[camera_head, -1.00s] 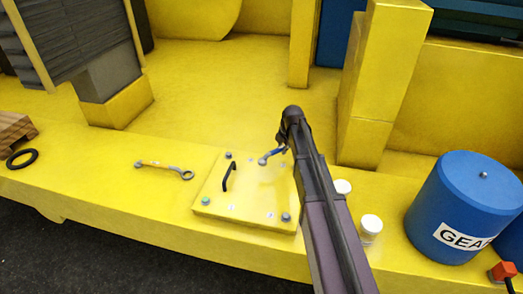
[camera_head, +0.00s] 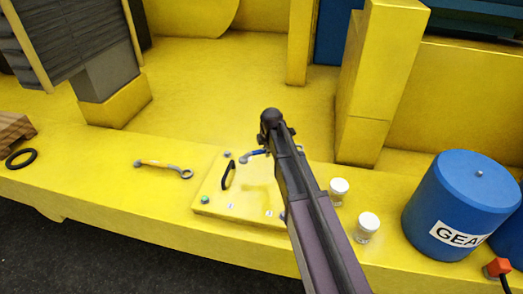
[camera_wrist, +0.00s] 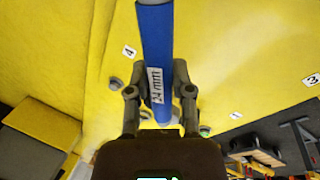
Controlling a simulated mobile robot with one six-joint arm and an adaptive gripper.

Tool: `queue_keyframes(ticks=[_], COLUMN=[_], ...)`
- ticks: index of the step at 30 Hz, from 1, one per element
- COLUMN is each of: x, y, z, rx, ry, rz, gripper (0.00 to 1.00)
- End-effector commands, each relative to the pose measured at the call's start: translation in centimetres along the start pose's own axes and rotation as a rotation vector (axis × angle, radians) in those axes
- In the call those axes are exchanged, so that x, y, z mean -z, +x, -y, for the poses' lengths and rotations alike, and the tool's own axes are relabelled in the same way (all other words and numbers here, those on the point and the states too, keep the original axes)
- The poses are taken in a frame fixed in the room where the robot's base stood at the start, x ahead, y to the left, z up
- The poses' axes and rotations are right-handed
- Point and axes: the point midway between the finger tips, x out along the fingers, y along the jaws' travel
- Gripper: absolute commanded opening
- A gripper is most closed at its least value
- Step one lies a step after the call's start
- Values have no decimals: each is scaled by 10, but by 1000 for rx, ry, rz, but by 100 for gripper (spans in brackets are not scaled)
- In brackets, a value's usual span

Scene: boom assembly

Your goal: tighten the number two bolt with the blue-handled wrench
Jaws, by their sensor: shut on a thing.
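My gripper (camera_wrist: 160,95) is shut on the blue handle of the wrench (camera_wrist: 155,40), which carries a "24 mm" label. In the head view, the blue-handled wrench (camera_head: 256,153) shows to the left of my arm's end, its metal end above the yellow plate (camera_head: 242,208), near the plate's back-left bolt (camera_head: 227,154). I cannot tell whether it touches anything. A greenish bolt (camera_head: 205,199) is at the front-left corner. A front-right bolt (camera_head: 283,216) is partly hidden by my arm. Number labels are too small to read there; the wrist view shows 4 and 3, but no clear 2.
A black handle (camera_head: 229,176) stands up from the plate. A yellow-handled wrench (camera_head: 160,165) lies left of the plate. Two white-topped cylinders (camera_head: 367,227) and a blue drum (camera_head: 462,207) stand to the right. A black ring (camera_head: 21,159) lies far left.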

Motion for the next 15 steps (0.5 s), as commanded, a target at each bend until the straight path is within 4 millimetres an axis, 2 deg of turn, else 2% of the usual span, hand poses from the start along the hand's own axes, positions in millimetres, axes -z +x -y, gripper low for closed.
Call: queue_keyframes(ticks=[4, 15], x=[14, 18], y=[-5, -5], z=[4, 4], rx=[-6, -8], ry=[58, 78], rz=[15, 20], gripper=[0, 0])
